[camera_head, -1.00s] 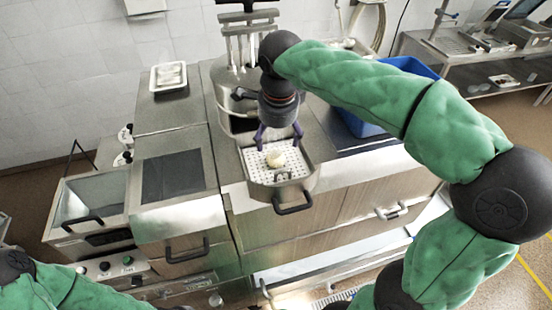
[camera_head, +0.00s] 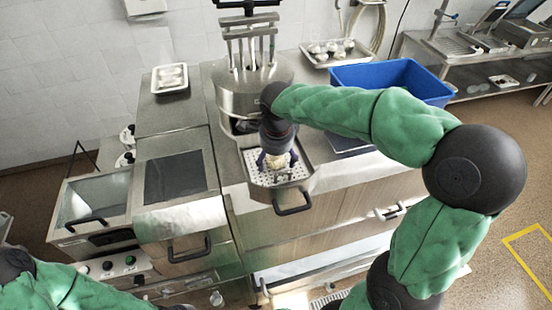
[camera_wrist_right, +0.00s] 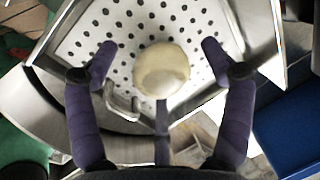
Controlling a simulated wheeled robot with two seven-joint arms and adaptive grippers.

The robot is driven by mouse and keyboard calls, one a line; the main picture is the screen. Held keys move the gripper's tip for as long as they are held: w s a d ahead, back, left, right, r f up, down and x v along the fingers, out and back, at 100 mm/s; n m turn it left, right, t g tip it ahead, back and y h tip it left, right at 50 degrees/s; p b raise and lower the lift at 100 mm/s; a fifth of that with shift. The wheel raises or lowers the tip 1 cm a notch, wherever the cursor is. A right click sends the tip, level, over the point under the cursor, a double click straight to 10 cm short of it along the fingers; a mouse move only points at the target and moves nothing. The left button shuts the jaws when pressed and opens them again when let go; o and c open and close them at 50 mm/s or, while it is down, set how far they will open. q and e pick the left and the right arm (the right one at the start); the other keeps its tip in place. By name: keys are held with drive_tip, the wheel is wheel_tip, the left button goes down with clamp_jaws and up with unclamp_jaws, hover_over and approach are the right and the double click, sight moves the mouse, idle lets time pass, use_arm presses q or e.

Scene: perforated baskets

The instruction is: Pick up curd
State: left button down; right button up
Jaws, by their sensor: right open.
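The curd (camera_head: 279,161) is a pale, cream-coloured lump resting in a perforated metal basket (camera_head: 262,181) with a dark front handle. In the right wrist view the curd (camera_wrist_right: 161,70) is a smooth rounded piece on the basket's holed floor (camera_wrist_right: 120,22). My right gripper (camera_head: 277,160) is directly above the curd, pointing down. In the right wrist view its two purple fingers (camera_wrist_right: 158,55) are spread wide, one on each side of the curd, with gaps between. Of my left arm only green links show at the lower left; its gripper is out of view.
The basket's metal walls rise around the curd. A blue crate (camera_head: 392,78) stands at the right, and a tray with white items (camera_head: 333,51) lies behind it. Another small tray (camera_head: 170,78) sits at the back left. A metal machine (camera_head: 252,92) stands behind the basket.

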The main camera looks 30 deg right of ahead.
drive_tip(key=shift+s, duration=0.1)
drive_tip(key=shift+c, duration=0.3)
drive_tip(key=c, duration=1.2)
drive_tip(key=shift+r, duration=0.1)
drive_tip(key=shift+c, duration=0.2)
